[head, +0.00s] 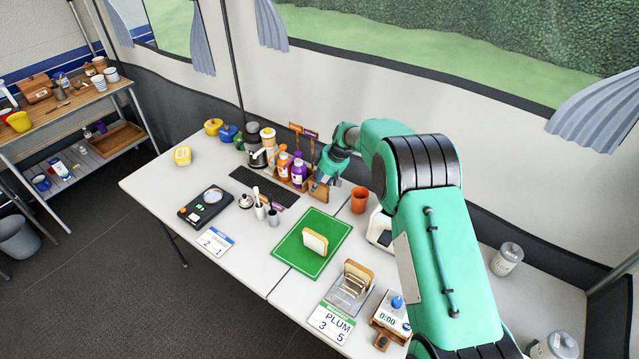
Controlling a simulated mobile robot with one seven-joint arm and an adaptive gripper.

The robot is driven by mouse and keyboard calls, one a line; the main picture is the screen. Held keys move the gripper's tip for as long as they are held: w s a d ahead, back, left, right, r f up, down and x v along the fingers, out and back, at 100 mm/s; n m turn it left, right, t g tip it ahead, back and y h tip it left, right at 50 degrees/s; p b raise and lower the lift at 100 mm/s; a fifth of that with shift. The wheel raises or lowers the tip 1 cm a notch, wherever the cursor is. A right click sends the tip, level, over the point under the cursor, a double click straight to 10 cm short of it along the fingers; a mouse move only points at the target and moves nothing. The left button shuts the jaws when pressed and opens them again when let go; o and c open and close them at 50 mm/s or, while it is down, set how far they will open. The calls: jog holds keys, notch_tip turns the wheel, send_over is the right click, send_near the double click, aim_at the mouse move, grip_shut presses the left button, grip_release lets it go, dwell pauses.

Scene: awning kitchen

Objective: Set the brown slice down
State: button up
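A brown slice (319,192) hangs at my gripper (325,178), beside the bottles near the back of the table. My gripper appears shut on the slice's upper part; the fingers are small and partly hidden. The slice looks upright, and I cannot tell whether its lower edge touches anything. A green mat (291,256) with a white border lies in front of it. A pale slice with a brown crust (315,242) stands upright on the mat.
A rack of slices (347,293) stands at the front. An orange cup (359,200) is just right of my gripper. Orange and purple bottles (299,172) crowd its left. The mat's left part is bare.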

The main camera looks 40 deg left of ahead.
jog(key=shift+r, duration=0.15)
jog(key=p+v, duration=0.2)
jog(key=v, duration=0.8)
jog(key=shift+d+r, duration=0.2)
jog(key=shift+r, duration=0.15)
jog(key=shift+d+r, duration=0.25)
jog(key=shift+r, duration=0.3)
jog(key=shift+w+r, duration=0.1)
